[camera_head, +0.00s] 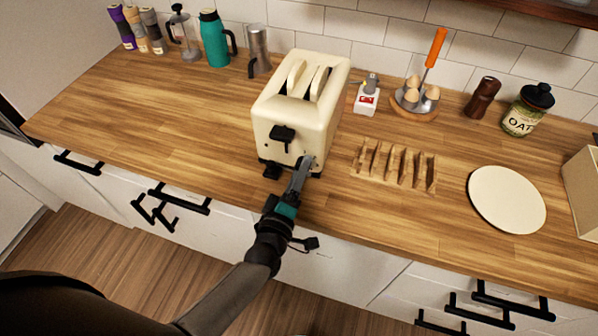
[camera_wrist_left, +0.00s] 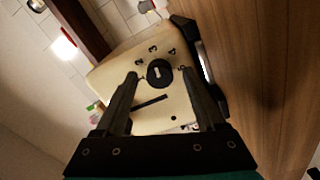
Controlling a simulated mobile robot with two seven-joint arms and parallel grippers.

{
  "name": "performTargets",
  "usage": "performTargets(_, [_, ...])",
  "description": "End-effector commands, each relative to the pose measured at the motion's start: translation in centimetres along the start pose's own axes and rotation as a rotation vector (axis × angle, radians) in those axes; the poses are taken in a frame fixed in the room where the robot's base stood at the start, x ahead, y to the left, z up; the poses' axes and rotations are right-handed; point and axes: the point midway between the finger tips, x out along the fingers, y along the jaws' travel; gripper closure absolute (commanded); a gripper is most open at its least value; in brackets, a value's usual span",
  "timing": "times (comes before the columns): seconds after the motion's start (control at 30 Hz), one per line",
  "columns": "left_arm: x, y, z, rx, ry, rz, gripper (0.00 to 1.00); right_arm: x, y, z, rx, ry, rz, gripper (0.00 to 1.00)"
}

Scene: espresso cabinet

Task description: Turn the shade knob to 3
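The cream toaster (camera_head: 285,118) stands on the wooden counter, its lever side toward the front edge. In the left wrist view its cream face (camera_wrist_left: 115,80) carries the round black shade knob (camera_wrist_left: 160,73) with a pale pointer mark. My left gripper (camera_head: 305,163) is at the lower right of the toaster's front and hides the knob in the head view. In the left wrist view its fingers (camera_wrist_left: 160,80) are apart, one on each side of the knob; contact cannot be told. My right gripper is not in view.
A wooden rack (camera_head: 395,166) and a white plate (camera_head: 507,199) lie right of the toaster. A small white timer-like item (camera_head: 366,98) and an egg holder (camera_head: 413,103) stand behind. A teal jug (camera_head: 214,40) is back left. The left counter is clear.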

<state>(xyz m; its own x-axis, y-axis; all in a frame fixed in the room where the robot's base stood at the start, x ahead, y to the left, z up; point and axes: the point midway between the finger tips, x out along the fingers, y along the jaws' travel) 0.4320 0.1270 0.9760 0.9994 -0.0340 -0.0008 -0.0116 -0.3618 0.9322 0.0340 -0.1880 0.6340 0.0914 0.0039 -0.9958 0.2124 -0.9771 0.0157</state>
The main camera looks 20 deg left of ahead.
Motion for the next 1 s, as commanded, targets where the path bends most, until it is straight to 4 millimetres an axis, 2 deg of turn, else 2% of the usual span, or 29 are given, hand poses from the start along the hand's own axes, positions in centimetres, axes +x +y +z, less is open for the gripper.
performTargets(0.23, [-0.1, 0.0, 0.0, 0.000, 0.000, 0.000, 0.28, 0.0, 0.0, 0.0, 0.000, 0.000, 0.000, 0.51])
performTargets(0.37, [-0.9, 0.0, 0.0, 0.000, -0.001, -0.001, 0.28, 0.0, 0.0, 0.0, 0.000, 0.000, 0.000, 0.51])
performTargets(0.47, [-2.3, 0.0, 0.0, -0.001, -0.002, -0.002, 0.28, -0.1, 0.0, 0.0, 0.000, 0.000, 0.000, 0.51])
performTargets(1.0, [-12.5, -0.1, 0.1, 0.000, -0.002, -0.003, 0.28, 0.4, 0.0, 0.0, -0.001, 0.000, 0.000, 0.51])
